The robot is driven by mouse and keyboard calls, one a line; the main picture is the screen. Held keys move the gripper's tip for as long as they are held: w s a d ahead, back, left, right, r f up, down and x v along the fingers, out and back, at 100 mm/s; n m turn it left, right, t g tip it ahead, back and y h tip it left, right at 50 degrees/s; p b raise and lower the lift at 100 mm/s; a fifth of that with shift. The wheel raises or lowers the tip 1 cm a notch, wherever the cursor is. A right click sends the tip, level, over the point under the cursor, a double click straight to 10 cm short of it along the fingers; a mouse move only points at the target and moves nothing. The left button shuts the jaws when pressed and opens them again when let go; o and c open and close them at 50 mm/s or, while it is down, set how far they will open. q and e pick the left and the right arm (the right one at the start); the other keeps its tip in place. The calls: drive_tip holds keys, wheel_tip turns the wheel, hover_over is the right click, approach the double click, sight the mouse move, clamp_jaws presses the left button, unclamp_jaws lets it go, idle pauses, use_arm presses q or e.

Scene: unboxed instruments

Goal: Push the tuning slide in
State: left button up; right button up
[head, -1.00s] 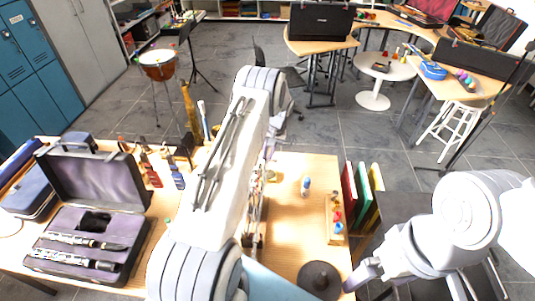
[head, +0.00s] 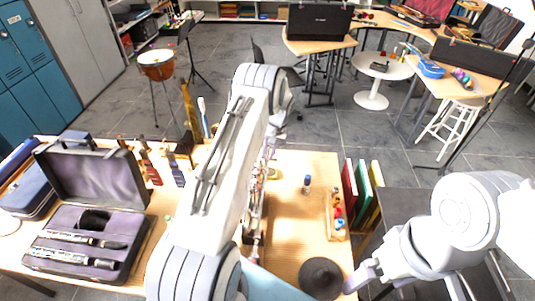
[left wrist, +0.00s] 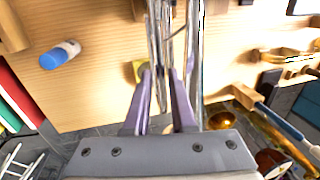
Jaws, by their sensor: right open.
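Shiny metal tubes of a brass instrument (head: 256,205) lie on the wooden table, partly hidden behind my left arm. In the left wrist view the long silver tubes (left wrist: 197,40) run from the top edge toward my left gripper (left wrist: 162,72). Its two purple fingers stand on either side of a thin tube near the middle. Whether they press on it I cannot tell. I cannot pick out the tuning slide apart from the other tubes. In the head view my left gripper is hidden by its own arm. My right gripper (head: 364,274) is open and empty near the table's front right.
A dark round object (head: 321,277) stands beside my right gripper. A small blue and white bottle (left wrist: 60,54) and a wooden rack of small bottles (head: 338,215) are to the right. An open clarinet case (head: 140,245) is at the left. Clear tabletop lies around the bottle.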

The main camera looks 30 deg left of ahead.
use_arm(q)
drive_tip(key=shift+r, duration=0.1)
drive_tip(key=shift+r, duration=0.3)
wheel_tip(320, 180, up, 10)
drive_tip(key=d+b, duration=0.1)
drive_tip(key=b, duration=0.2)
drive_tip(key=shift+w+d+f+b, duration=0.2)
drive_tip(key=shift+w+d+b, duration=0.1)
drive_tip(key=shift+w+d, duration=0.1)
drive_tip(key=shift+d, duration=0.1)
